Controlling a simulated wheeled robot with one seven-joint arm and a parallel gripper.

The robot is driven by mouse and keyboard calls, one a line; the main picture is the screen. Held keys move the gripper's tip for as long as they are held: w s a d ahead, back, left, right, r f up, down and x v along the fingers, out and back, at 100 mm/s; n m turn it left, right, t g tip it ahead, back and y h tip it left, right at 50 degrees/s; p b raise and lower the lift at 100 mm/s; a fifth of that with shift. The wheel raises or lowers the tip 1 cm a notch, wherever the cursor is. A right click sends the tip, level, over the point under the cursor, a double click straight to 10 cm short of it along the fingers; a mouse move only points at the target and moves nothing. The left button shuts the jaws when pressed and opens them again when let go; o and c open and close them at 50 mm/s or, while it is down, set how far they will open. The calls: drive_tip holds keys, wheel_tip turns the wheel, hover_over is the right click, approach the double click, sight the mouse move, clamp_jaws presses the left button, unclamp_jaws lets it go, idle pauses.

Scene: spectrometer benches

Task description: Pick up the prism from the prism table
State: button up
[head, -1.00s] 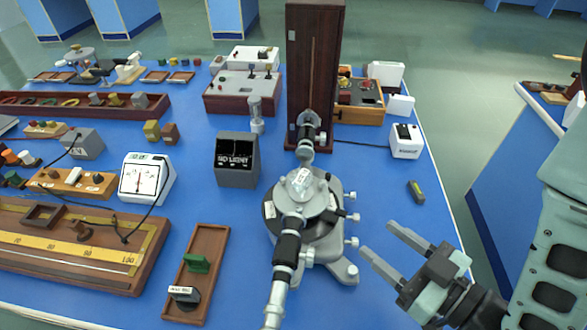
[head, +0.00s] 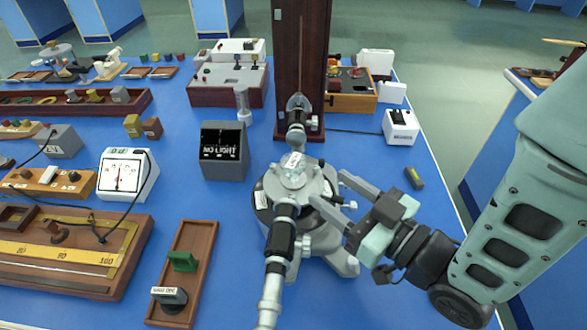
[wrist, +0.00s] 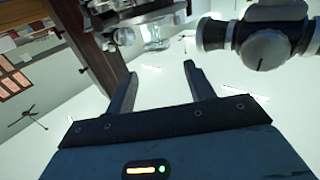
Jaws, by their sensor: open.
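The prism (head: 294,160) is a small clear block with a white label, on the round grey prism table (head: 285,181) at the middle of the spectrometer. My gripper (head: 328,187) is open and empty at the right side of the prism table, with its fingers pointing left toward it. The fingertips appear close to the table's rim; I cannot tell whether they touch. In the wrist view, a glassy shape that looks like the prism (wrist: 154,36) is beyond my open fingertips (wrist: 160,70), not between them.
The black and silver telescope tube (head: 280,240) extends toward the front from the spectrometer. A tall dark wooden stand (head: 302,70) is behind it. A dark display box (head: 224,150) stands left. A small dark marker-like item (head: 413,178) lies right on mostly clear blue bench.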

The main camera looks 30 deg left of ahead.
sight(303, 167)
drive_tip(key=p+x, duration=0.2)
drive_tip(key=x, duration=0.6)
drive_tip(key=shift+w+f+p, duration=0.2)
drive_tip(key=shift+p, duration=0.15)
drive_tip(key=c, duration=0.8)
drive_tip(key=shift+r, duration=0.1)
